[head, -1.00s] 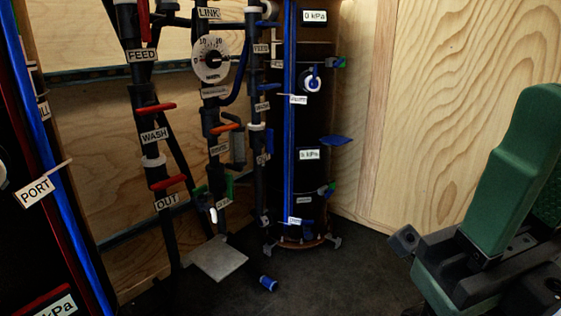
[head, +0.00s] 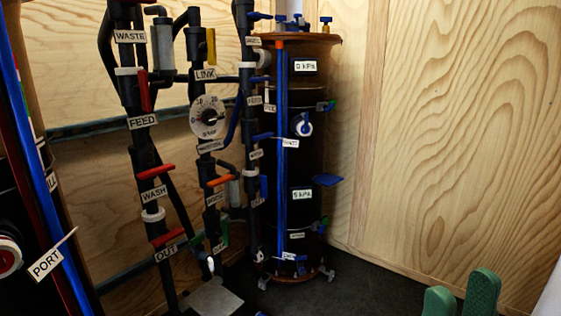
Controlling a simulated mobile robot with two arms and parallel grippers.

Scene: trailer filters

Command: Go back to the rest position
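My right gripper (head: 461,298) shows only at the bottom right of the head view, as two green fingertips. The tips stand apart with a gap between them, and nothing shows in the gap. The rest of this gripper is cut off by the lower edge. It is in front of the floor and wooden wall, clear of the pipes and the filter column. My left gripper is out of the view.
A dark filter column (head: 311,219) with a brown top stands in the corner. Black pipes with FEED (head: 142,121) and WASH (head: 154,193) labels stand left of it. A PORT tag (head: 46,264) is at far left. Dark floor (head: 375,288) is free right of the column.

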